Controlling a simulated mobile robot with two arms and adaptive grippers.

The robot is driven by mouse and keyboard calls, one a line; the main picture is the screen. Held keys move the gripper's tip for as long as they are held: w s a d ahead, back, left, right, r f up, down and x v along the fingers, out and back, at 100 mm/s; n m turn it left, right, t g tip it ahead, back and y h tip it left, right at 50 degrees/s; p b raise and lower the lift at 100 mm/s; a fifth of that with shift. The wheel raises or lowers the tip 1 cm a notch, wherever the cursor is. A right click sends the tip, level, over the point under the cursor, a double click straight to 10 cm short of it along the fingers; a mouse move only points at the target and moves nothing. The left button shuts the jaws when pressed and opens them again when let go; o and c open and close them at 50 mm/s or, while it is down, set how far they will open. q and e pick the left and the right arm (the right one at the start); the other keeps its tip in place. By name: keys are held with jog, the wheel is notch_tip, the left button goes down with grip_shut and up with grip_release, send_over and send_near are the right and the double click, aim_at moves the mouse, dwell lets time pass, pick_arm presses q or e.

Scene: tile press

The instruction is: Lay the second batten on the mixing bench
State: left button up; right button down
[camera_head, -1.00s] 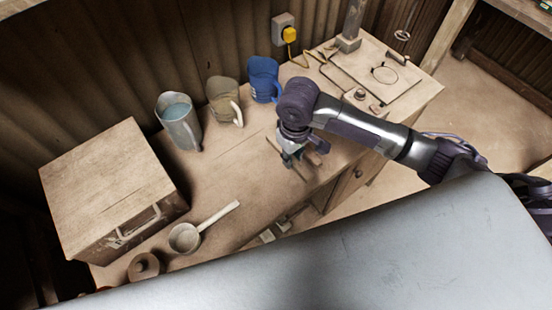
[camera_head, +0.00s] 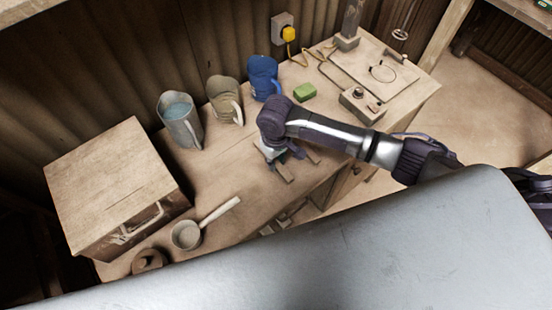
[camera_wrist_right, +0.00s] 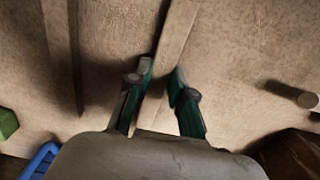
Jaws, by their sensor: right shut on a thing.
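My right gripper (camera_head: 272,156) is over the front middle of the mixing bench (camera_head: 243,178), pointing down. In the right wrist view its two green-sided fingers (camera_wrist_right: 160,95) are closed about a long pale wooden batten (camera_wrist_right: 177,32). That held batten's end also shows in the head view (camera_head: 284,172), low at the bench; I cannot tell whether it touches the top. Another batten (camera_wrist_right: 60,45) lies on the bench, roughly parallel and apart, at the left of the wrist view; it shows partly behind my arm in the head view (camera_head: 312,156). My left gripper is not in view.
A grey jug (camera_head: 181,125), a beige jug (camera_head: 222,102) and a blue jug (camera_head: 263,75) stand along the back. A green block (camera_head: 305,91) lies right of them. A ladle (camera_head: 187,234) and a wooden box (camera_head: 108,185) are at left. Bench between ladle and gripper is clear.

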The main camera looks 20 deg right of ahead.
jog(key=c, duration=1)
grip_release()
jog(key=shift+f, duration=0.1)
notch_tip(320, 180, up, 12)
jog(key=shift+r+b, duration=0.15)
jog(key=shift+b, duration=0.45)
